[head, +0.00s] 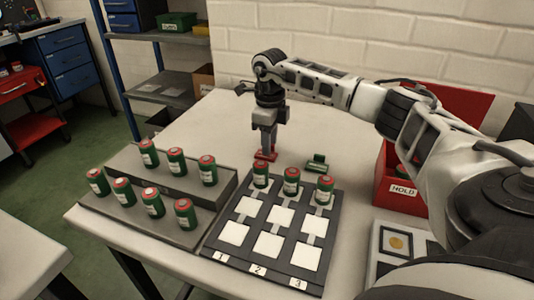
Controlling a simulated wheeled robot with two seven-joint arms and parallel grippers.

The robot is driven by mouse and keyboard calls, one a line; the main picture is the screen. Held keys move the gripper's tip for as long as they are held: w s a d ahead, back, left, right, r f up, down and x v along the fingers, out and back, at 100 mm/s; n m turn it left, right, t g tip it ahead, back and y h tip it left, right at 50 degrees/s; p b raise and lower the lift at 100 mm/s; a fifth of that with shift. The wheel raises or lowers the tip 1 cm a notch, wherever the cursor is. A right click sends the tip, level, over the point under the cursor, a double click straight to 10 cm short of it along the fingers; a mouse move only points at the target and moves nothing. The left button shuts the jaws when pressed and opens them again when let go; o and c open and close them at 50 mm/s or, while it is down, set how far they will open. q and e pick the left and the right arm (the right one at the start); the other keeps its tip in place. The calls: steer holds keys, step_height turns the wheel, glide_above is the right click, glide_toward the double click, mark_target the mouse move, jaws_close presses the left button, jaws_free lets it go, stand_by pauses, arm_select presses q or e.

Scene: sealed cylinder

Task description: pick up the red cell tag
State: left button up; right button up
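The red cell tag (264,157) lies on the white table behind the dark numbered board. My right gripper (268,147) points straight down over it, with its fingertips at the tag's upper part. The fingers hide part of the tag, and I cannot tell whether they are closed on it or only around it. A similar green tag (317,163) lies to the right, apart from the gripper. My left gripper is not in view.
The board (211,244) has white squares and three red-and-green cells along its back row. A stepped grey rack (122,158) with several more cells stands to the left. A red HOLD bin (397,196) is at the right. The table behind the rack is clear.

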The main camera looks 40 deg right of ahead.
jaws_close()
